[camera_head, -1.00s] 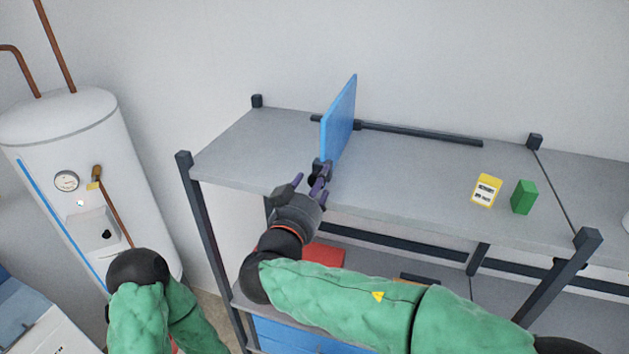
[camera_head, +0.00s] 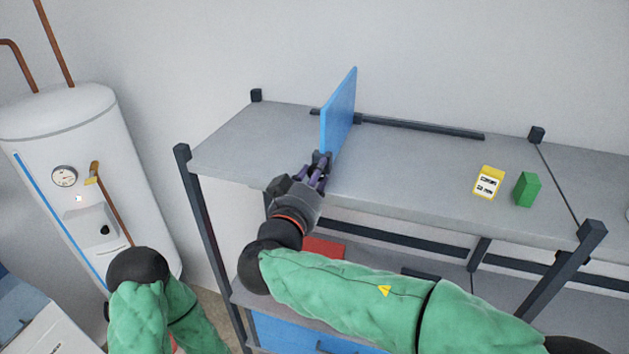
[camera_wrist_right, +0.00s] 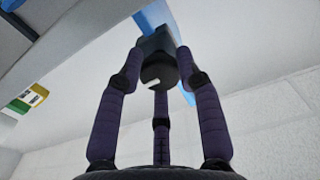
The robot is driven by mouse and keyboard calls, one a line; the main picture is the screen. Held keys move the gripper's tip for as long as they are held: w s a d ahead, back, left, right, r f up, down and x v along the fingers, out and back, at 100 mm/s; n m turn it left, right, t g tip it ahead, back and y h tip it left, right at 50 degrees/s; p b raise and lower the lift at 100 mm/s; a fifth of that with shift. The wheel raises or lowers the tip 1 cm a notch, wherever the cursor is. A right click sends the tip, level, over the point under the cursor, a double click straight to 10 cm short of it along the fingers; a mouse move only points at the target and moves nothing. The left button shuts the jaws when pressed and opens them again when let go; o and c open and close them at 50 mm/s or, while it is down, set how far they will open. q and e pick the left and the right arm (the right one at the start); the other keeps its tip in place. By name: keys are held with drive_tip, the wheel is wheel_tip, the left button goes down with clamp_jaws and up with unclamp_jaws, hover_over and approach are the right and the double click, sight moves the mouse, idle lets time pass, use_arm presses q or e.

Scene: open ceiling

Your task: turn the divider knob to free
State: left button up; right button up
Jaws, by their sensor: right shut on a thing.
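The blue divider (camera_head: 339,113) stands upright on the grey shelf top, and its front end is at the shelf's front edge. The dark divider knob (camera_wrist_right: 159,73) with a small white mark sits at that front end. My right gripper (camera_head: 318,172) reaches up to it from below; its purple-grey fingers (camera_wrist_right: 161,80) are closed around the knob, seen in the right wrist view. In the head view the fingers largely hide the knob. My left arm (camera_head: 150,300) shows at the lower left, but its gripper is out of view.
A dark rail (camera_head: 420,128) runs along the back of the shelf top (camera_head: 410,170). A yellow box (camera_head: 489,182) and a green box (camera_head: 527,189) stand at its right. A white water heater (camera_head: 62,150) stands at the left. A lower shelf holds a red item (camera_head: 324,248).

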drive_tip(key=shift+f+n+b, duration=0.2)
drive_tip(key=shift+n+b, duration=2.35)
drive_tip(key=shift+n, duration=1.75)
drive_tip(key=shift+f+n+b, duration=0.15)
drive_tip(key=shift+n+b, duration=2.4)
drive_tip(key=shift+n, duration=1.75)
drive_tip(key=o, duration=1.1)
drive_tip(key=shift+o, duration=0.3)
drive_tip(key=shift+r, duration=0.2)
